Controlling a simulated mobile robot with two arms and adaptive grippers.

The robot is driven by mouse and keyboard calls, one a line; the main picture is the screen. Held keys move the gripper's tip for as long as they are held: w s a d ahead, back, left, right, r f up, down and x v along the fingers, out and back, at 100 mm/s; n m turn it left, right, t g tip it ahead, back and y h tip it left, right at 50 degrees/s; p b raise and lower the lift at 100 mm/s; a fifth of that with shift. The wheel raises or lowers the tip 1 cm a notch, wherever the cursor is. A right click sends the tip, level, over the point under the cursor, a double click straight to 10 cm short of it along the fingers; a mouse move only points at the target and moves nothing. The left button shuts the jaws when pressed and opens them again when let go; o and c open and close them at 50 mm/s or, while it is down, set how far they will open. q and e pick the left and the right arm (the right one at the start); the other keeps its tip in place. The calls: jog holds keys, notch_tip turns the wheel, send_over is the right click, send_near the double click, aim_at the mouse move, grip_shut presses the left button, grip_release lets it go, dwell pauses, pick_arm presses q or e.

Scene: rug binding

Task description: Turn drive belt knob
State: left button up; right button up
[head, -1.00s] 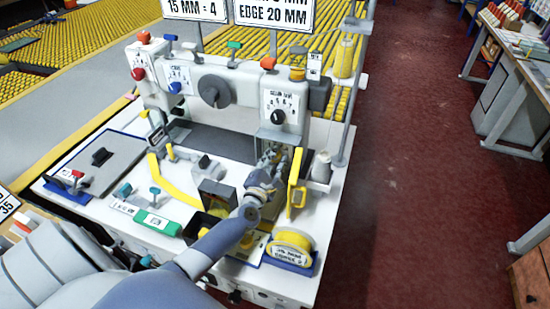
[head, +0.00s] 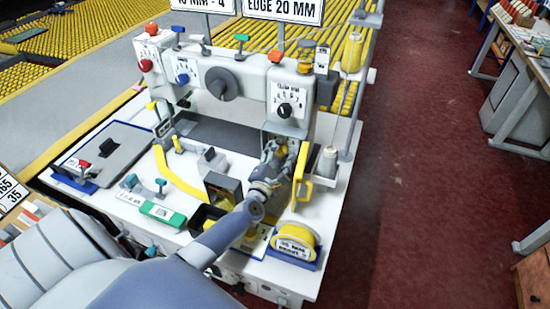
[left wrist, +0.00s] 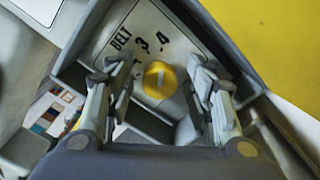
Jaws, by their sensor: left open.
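The drive belt knob (left wrist: 159,79) is a round yellow knob with a pale mark on its face. It sits on a white plate (left wrist: 140,33) reading "BELT" with numbers, inside a grey recess of the machine. My left gripper (left wrist: 160,88) is open, with one finger on each side of the knob. Gaps show between the fingers and the knob; how near they are in depth I cannot tell. In the head view my left gripper (head: 284,152) reaches into the recess under the right-hand dial, and it hides the knob there. My right gripper is not in view.
A yellow guard (head: 302,174) stands close right of my gripper. A dark box (head: 222,188) is on its left, and a yellow tape roll (head: 296,241) lies nearer. The white machine head (head: 232,86) with a black dial (head: 285,110) overhangs the recess.

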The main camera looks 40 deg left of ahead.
pick_arm(q)
jog(key=v, duration=1.1)
jog(key=shift+s+f, duration=0.1)
jog(key=shift+s, duration=0.2)
